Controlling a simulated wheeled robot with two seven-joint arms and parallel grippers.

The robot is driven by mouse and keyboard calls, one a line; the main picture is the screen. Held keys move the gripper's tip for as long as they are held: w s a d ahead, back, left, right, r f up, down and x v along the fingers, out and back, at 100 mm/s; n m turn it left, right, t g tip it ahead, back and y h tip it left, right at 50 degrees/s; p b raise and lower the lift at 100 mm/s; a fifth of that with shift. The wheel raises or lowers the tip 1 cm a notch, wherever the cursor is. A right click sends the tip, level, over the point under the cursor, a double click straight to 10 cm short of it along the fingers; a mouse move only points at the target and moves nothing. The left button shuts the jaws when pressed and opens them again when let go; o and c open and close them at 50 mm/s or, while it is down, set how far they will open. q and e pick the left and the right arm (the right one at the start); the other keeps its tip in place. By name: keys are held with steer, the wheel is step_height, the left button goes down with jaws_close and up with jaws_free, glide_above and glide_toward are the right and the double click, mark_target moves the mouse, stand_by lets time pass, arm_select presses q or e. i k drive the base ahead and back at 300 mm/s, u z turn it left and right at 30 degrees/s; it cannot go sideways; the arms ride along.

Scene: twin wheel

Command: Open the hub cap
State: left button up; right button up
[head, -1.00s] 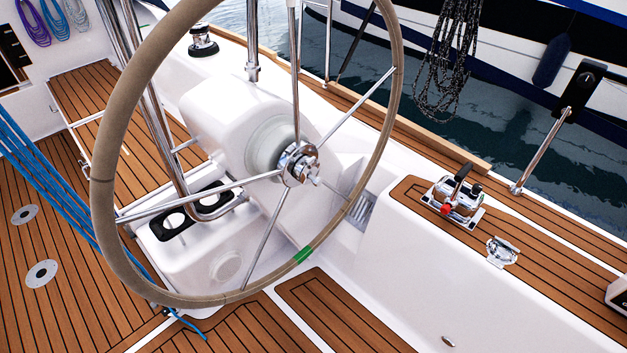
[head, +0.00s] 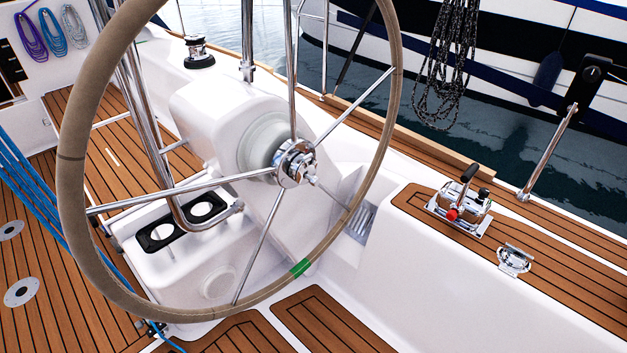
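The hub cap (head: 296,161) is a round chrome piece at the centre of the steering wheel, in the middle of the head view. It sits in place where the chrome spokes meet. The wheel's tan rim (head: 72,158) is large and upright, with a green mark (head: 301,268) low on its right side. Behind the hub is a white pedestal (head: 205,112) with a round grey-white collar. Neither of my grippers is in view, so I cannot see their state or place.
A chrome rail tube (head: 150,120) stands behind the wheel's left part. A black cup holder (head: 180,225) is below it.

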mark_target(306, 174)
steer(key=k, duration=0.45)
steer(key=z, duration=0.85)
steer(key=i, duration=0.85)
steer(key=u, duration=1.7)
